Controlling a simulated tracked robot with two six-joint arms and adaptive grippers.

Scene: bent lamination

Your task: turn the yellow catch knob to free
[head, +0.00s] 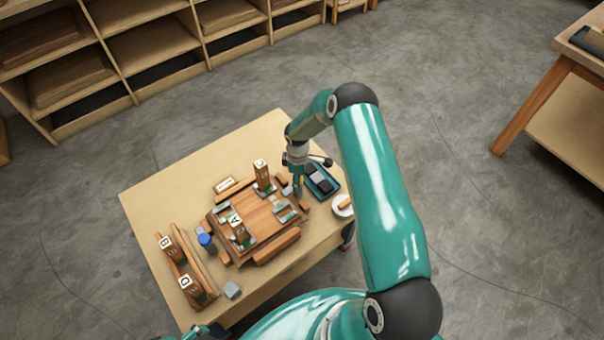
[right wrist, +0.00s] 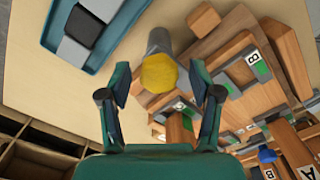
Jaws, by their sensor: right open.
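The yellow catch knob (right wrist: 158,72) shows in the right wrist view as a faceted yellow cap on a grey cylinder. My right gripper (right wrist: 160,84) is open, with one finger on each side of the knob and a visible gap to each. In the head view my right gripper (head: 298,186) points down at the right side of the wooden assembly (head: 265,217); the knob cannot be made out there. A dark and teal part at the bottom edge of the head view looks like my left gripper (head: 205,331); its fingers cannot be made out.
A blue tray (head: 331,188) with dark and grey blocks lies beside the right gripper, and a white round dish (head: 342,207) is nearby. Posts labelled A and C stand on the assembly; B and D stand in a rack (head: 202,278) at left. The table's (head: 150,196) back left is clear.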

